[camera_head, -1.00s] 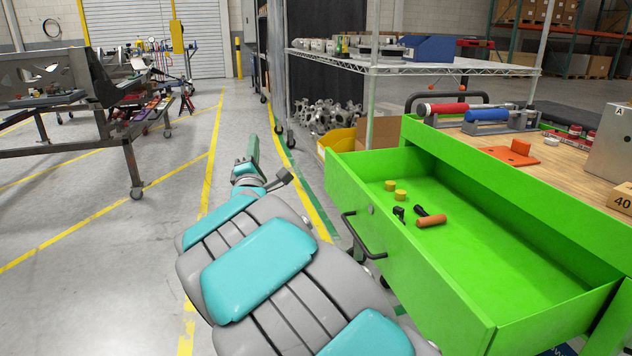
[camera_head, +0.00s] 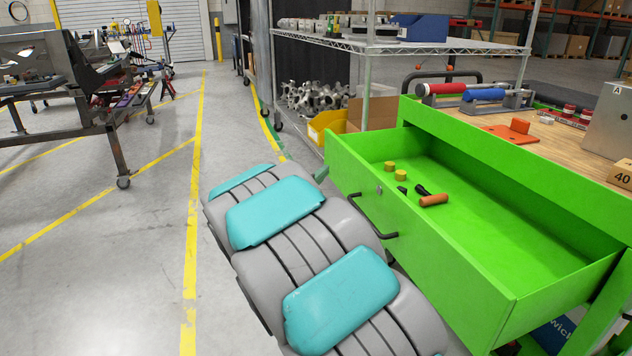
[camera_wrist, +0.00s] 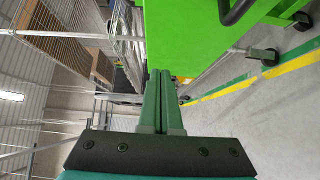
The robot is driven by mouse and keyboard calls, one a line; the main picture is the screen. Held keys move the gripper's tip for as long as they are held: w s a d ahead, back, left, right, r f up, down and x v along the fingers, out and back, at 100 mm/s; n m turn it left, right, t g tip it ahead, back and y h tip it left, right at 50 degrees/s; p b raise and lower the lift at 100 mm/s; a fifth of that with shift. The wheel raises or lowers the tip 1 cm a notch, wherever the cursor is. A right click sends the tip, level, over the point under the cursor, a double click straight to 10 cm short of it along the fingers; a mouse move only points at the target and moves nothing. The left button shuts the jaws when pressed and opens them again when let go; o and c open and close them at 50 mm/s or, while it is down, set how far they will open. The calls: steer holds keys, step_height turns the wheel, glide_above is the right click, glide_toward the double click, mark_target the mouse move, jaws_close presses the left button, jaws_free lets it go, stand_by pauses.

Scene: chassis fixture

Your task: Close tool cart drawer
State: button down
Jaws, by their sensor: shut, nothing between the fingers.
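The green tool cart drawer (camera_head: 445,262) stands pulled open in the head view, its front facing lower left. In the wrist view the green drawer front (camera_wrist: 195,40) fills the upper middle, with the handle (camera_wrist: 236,12) at the top right. My gripper (camera_wrist: 162,80) is shut and empty, its green fingers pointing along the drawer's side. In the head view only a green tip of my gripper (camera_head: 321,174) shows, near the drawer's far left corner; contact cannot be told.
Inside the drawer lie two yellow cylinders (camera_head: 394,171), an orange-handled tool (camera_head: 433,200) and small black parts. The wooden cart top (camera_head: 560,140) holds red and blue tools and a grey box. A wire shelf (camera_head: 420,45) stands behind.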

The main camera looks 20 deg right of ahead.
mark_target(348, 159)
steer(key=w+d, duration=0.1)
steer(key=d, duration=0.2)
steer(key=w+d, duration=0.1)
steer(key=d, duration=0.1)
steer(key=shift+w+d+f+b, duration=0.1)
steer(key=shift+w+d+b, duration=0.2)
steer(key=shift+w+b, duration=0.1)
steer(key=shift+d, duration=0.45)
